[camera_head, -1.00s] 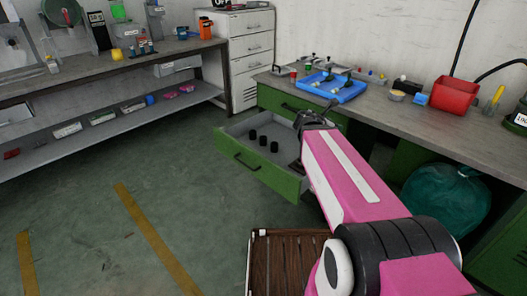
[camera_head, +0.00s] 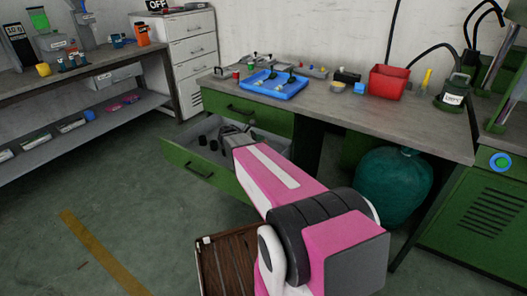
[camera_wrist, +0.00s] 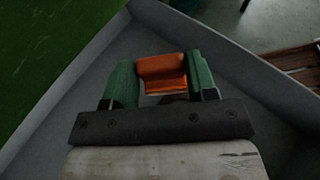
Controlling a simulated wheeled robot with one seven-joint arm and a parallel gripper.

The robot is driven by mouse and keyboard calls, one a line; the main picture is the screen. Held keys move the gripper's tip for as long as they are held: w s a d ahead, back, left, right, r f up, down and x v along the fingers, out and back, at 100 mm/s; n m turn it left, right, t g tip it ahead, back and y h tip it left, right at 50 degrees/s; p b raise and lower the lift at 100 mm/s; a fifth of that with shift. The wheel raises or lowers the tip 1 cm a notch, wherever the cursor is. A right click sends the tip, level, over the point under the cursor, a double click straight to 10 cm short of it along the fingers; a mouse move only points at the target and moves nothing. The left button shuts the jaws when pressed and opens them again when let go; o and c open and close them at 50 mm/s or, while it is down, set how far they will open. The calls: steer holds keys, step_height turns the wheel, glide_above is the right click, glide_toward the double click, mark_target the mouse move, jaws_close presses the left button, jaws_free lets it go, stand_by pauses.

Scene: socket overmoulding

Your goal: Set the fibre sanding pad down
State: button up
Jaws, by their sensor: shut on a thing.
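The orange fibre sanding pad (camera_wrist: 162,74) shows in the wrist view between the two green fingers of my gripper (camera_wrist: 162,88). The gripper is shut on it. Around it are the grey floor and walls of the open drawer (camera_wrist: 230,45). In the head view my gripper (camera_head: 234,131) is over or inside the right part of the green-fronted drawer (camera_head: 205,178). I cannot tell whether the pad touches the drawer floor.
The workbench (camera_head: 340,108) above carries a blue tray (camera_head: 273,90) and a red bin (camera_head: 388,82). A wooden crate (camera_head: 228,262) stands in front, and a teal bag (camera_head: 390,185) stands right.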

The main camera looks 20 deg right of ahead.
steer(key=w+d+f, duration=0.1)
steer(key=d, duration=0.1)
steer(key=w+d+f, duration=0.1)
steer(key=d, duration=0.1)
steer(key=w+d+f, duration=0.1)
steer(key=f, duration=0.1)
steer(key=shift+w+d, duration=0.25)
steer(key=shift+d, duration=0.15)
steer(key=shift+f, duration=1.95)
steer(key=o, duration=1.2)
steer(key=shift+f, duration=0.1)
steer(key=v, duration=1.2)
